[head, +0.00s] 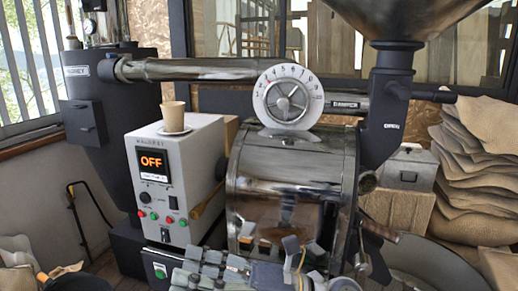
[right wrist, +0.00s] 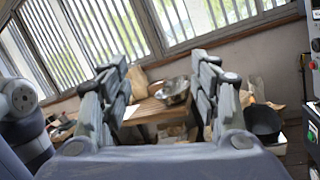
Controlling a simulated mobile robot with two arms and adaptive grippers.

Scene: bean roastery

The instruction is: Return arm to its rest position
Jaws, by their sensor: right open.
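My right gripper (head: 190,268) shows at the bottom of the head view, in front of the roaster, with its fingers towards the left. In the right wrist view its two fingers (right wrist: 158,66) stand wide apart with nothing held between them. Beyond them are a wooden table and a wall with barred windows. My left gripper is in neither view.
The roaster drum (head: 290,185) with a round dial (head: 288,96) stands close behind my gripper. A control box (head: 180,178) reading OFF bears a paper cup (head: 173,115). Stacked sacks (head: 480,170) are right. The wooden table (right wrist: 150,108) holds a metal bowl (right wrist: 173,90).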

